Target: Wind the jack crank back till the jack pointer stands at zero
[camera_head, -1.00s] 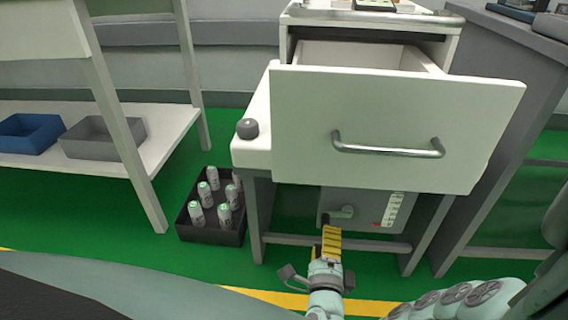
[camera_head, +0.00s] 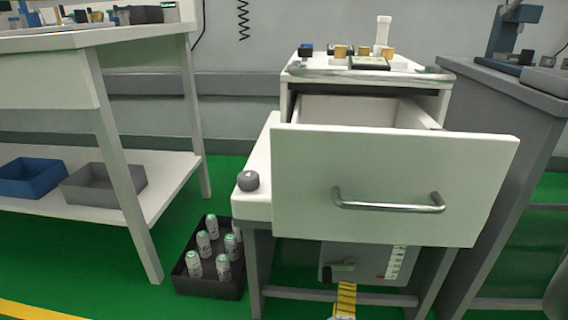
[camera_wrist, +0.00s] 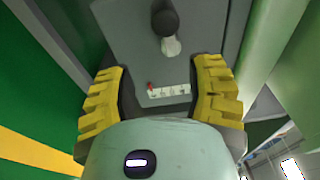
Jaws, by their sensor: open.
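The jack panel (camera_head: 362,272) is a grey plate low under the open drawer of the cart. The jack crank (camera_head: 343,268) has a dark handle and sits on the panel's left; in the wrist view its dark knob (camera_wrist: 165,20) and pale arm (camera_wrist: 171,46) are near the top. A white scale (camera_head: 396,263) is to its right, with the red pointer (camera_head: 381,277) at its lower end. In the wrist view the pointer (camera_wrist: 150,87) is at the left end of the scale (camera_wrist: 170,92); the marks are too small to read. My gripper (camera_wrist: 160,78) is open and empty, just short of the crank.
The open drawer (camera_head: 395,180) with a bar handle juts out above the panel. A cart leg (camera_head: 257,270) and a crossbar frame the panel. A black crate (camera_head: 207,284) of several bottles stands on the floor at left. A dark grey cabinet (camera_head: 500,130) is close at right.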

